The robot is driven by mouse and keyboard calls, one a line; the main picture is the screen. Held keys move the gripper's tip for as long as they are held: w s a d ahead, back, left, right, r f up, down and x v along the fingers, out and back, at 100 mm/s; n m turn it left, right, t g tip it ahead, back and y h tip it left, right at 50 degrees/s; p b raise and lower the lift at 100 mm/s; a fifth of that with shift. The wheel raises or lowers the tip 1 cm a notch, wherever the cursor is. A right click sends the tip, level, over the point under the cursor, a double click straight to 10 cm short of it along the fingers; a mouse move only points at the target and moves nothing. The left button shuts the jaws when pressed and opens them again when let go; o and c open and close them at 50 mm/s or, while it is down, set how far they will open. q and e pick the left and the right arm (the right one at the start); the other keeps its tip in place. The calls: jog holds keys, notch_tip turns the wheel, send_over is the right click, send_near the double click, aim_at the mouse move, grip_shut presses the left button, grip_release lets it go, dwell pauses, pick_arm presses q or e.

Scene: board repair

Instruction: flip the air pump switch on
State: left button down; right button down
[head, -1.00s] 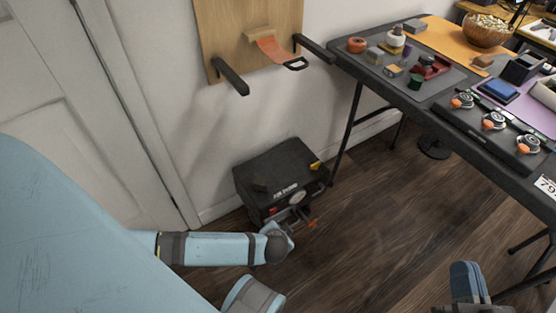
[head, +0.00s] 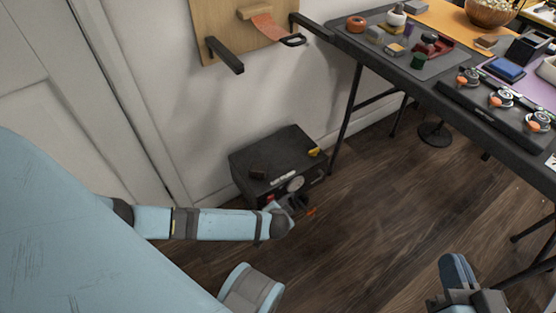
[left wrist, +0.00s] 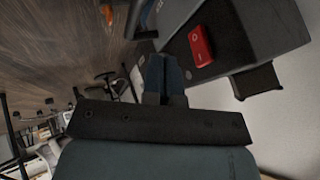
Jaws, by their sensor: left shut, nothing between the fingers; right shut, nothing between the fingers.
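The air pump (head: 268,158) is a black box on the floor against the wall, with a round gauge (head: 295,184) on its front. Its red switch (left wrist: 200,45) shows large on the dark pump face in the left wrist view. My left gripper (head: 299,203) is at the pump's front, partly hiding it. In the left wrist view its fingers (left wrist: 165,75) are shut and empty, beside the switch with a small gap apparent. I cannot tell the switch's position. My right gripper (head: 457,272) is shut and empty, low at the right, far from the pump.
A dark table (head: 400,80) with tools and parts stands at the right, its legs near the pump. A wooden wall board (head: 225,25) with black brackets hangs above the pump. The wooden floor (head: 370,230) in front is clear. A white door (head: 60,90) is at left.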

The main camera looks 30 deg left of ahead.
aim_at(270, 199)
pick_arm(q)
jog(key=a, duration=0.1)
jog(key=w+a, duration=0.1)
jog(key=a+b, duration=0.1)
jog(key=shift+w+a+f, duration=0.1)
jog(key=shift+w+f, duration=0.15)
jog(key=shift+w, duration=0.15)
jog(key=shift+w+a+r, duration=0.15)
jog(key=shift+a, duration=0.25)
pick_arm(e)
jog(key=shift+w+d+f+n, duration=0.2)
jog(key=shift+w+d+n, duration=0.1)
jog(key=shift+w+n, duration=0.25)
pick_arm(q)
jog(key=shift+r, duration=0.15)
jog(key=p, duration=0.3)
jog(key=shift+w+a+h+p, duration=0.25)
jog(key=shift+w+h+p, duration=0.1)
jog(key=shift+h, duration=0.05)
pick_arm(e)
jog(key=r, duration=0.1)
jog(key=r+t, duration=0.1)
jog(key=r+m, duration=0.1)
jog(key=r, duration=0.1)
jog(key=shift+s+a+t, duration=0.1)
jog(key=shift+s+t, duration=0.2)
jog(key=shift+s, duration=0.05)
pick_arm(q)
jog(key=shift+r, duration=0.15)
